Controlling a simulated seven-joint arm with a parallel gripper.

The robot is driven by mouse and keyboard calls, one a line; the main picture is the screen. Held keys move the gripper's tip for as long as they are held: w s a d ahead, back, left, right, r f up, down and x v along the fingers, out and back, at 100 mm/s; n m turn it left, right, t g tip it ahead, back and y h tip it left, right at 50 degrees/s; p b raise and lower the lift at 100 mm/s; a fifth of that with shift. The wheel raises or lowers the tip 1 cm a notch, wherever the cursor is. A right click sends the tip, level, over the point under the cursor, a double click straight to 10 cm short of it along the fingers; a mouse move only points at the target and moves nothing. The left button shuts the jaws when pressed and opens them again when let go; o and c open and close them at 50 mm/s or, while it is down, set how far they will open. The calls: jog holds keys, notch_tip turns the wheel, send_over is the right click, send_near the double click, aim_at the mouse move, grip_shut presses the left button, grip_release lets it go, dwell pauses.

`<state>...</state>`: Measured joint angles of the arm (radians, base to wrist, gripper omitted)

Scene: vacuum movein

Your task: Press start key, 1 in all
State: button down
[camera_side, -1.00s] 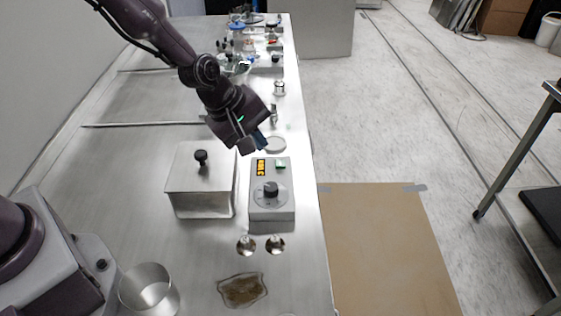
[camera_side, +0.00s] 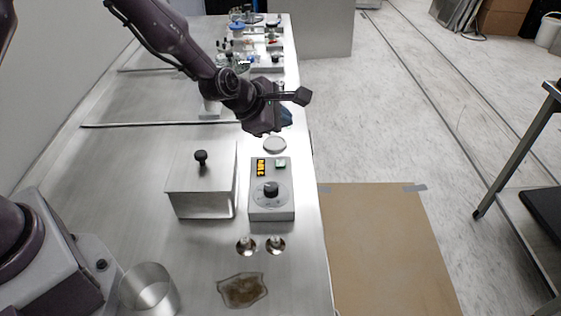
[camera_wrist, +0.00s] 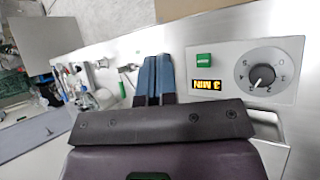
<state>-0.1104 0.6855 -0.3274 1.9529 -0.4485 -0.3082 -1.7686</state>
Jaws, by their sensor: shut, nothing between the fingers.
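The grey control box (camera_side: 272,213) stands on the metal bench. It has a black dial (camera_side: 271,189), a lit amber display (camera_side: 261,168) and a small green key (camera_side: 281,162) at its far right corner. In the wrist view the green key (camera_wrist: 204,60) is beside the display (camera_wrist: 207,85), which reads "3 MIN" upside down, with the dial (camera_wrist: 262,76) to the right. My gripper (camera_side: 286,117) is above the bench beyond the box, apart from it. Its blue fingers (camera_wrist: 154,66) are shut together and empty, left of the key in the wrist view.
A metal box with a black-knobbed lid (camera_side: 201,186) stands left of the control box. A round pale disc (camera_side: 275,144) lies just beyond it. Two small shiny metal pieces (camera_side: 260,245) and a brown-stained bag (camera_side: 242,290) lie nearer. Several lab items stand at the far end.

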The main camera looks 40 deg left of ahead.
aim_at(281, 164)
jog(key=shift+f, duration=4.2)
jog(key=shift+f, duration=0.2)
jog(key=shift+f, duration=0.25)
jog(key=shift+f, duration=0.35)
jog(key=shift+r, duration=0.8)
jog(key=shift+r, duration=2.5)
